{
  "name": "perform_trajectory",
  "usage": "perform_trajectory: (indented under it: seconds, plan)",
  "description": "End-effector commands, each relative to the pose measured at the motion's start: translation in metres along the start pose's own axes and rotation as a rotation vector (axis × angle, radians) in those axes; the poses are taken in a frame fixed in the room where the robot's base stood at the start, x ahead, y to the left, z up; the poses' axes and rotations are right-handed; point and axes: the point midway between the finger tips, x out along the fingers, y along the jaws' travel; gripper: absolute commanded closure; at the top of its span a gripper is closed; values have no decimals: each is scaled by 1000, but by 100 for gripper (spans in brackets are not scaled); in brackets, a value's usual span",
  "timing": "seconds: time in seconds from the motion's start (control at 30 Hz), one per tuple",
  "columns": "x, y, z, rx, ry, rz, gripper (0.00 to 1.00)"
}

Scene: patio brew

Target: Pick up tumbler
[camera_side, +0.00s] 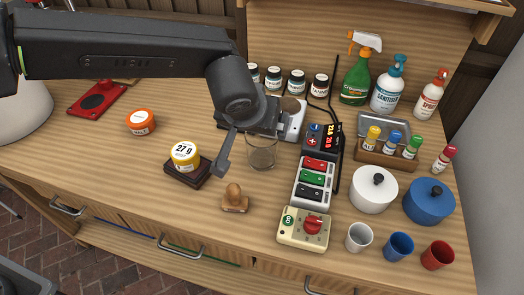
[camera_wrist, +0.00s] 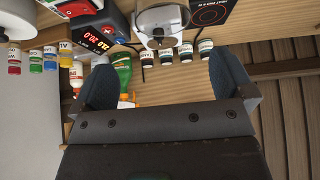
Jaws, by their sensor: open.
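A clear glass tumbler (camera_side: 261,154) stands upright on the wooden bench, just left of the row of control boxes. It looks empty. My gripper (camera_side: 246,140) is open beside and above it, with one finger on the near left side; the other finger is largely hidden by the gripper body. In the wrist view, my two dark finger pads (camera_wrist: 162,72) are wide apart with nothing held. A clear, glass-like shape, seemingly the tumbler (camera_wrist: 160,30), lies beyond the fingertips, near the top edge and between them. I cannot tell whether a finger touches it.
Small bottles (camera_side: 296,81) line the back.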

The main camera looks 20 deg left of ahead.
Motion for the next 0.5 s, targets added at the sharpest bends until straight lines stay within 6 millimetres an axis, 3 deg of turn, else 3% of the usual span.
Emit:
perform_trajectory:
  seconds: [0.2, 0.5]
  plan:
    - [44, -2, 1, 0, -2, -3, 0]
    - [69, -2, 1, 0, -2, -1, 0]
